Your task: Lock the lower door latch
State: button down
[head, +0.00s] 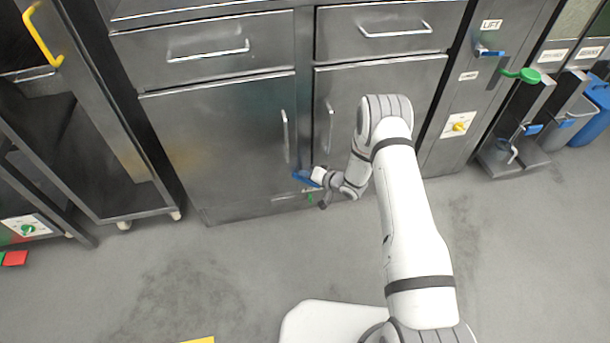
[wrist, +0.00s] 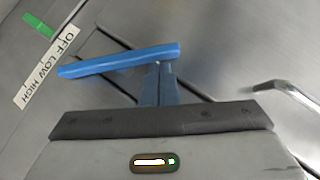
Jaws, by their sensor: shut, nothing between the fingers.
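A blue lever, which I take to be the lower door latch (wrist: 118,61), shows in the wrist view just beyond my gripper, lying nearly level with its left end slightly lower. In the head view the blue piece (head: 302,177) is low on the cabinet front, at the seam between the two lower doors. My gripper (head: 319,177) is shut and empty right beside it. I cannot tell whether they touch.
A label strip reading OFF, LOW, HIGH (wrist: 47,72) with a green marker (wrist: 38,25) is left of the lever. A metal door handle (wrist: 288,92) is to the right. The left lower door (head: 220,145) appears shut. Open floor (head: 230,260) lies in front.

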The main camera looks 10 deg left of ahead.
jog(key=shift+r+p, duration=0.3)
jog(key=shift+r, duration=0.35)
jog(key=p+v, duration=0.2)
jog(key=v, duration=0.5)
jog(key=shift+s+d+r, duration=0.15)
jog(key=shift+s+d, duration=0.05)
jog(key=shift+d, duration=0.1)
